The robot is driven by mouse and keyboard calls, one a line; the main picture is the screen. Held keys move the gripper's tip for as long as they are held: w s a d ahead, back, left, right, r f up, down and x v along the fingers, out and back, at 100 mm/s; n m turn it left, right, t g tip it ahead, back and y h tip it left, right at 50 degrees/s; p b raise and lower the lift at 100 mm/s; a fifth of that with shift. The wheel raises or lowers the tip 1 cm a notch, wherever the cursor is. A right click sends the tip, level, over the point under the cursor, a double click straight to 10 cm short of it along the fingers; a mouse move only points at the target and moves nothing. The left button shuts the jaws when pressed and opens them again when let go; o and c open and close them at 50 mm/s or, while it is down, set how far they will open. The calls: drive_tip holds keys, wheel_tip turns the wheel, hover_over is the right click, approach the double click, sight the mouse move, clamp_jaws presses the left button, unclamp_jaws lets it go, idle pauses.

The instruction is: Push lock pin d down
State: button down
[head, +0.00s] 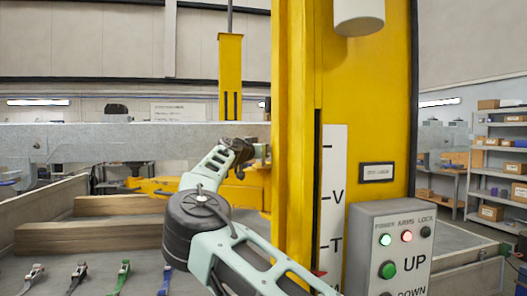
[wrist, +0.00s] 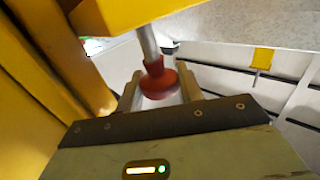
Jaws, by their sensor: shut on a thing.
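In the wrist view a lock pin with a red knob (wrist: 160,80) on a grey metal rod hangs below a yellow block (wrist: 140,14). No letter shows on it, so I cannot tell that it is pin d. My gripper (wrist: 159,88) has one finger on each side of the red knob and is shut on it. In the head view my gripper (head: 258,152) is at the left side of the tall yellow column (head: 296,120). The pin is hidden there behind my gripper and arm.
A grey control box (head: 405,235) with UP and DOWN buttons stands at the right of the column. Wooden beams (head: 85,237) and several straps with buckles (head: 122,272) lie at the lower left. Shelves with boxes (head: 498,160) stand at the far right.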

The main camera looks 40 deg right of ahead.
wheel_tip(320, 180, down, 3)
drive_tip(key=b, duration=0.3)
drive_tip(key=shift+f, duration=0.15)
drive_tip(key=c, duration=1)
unclamp_jaws()
drive_tip(key=shift+o, duration=0.2)
drive_tip(key=b+v, duration=0.7)
drive_tip(key=v, duration=1)
drive_tip(key=shift+a, duration=0.2)
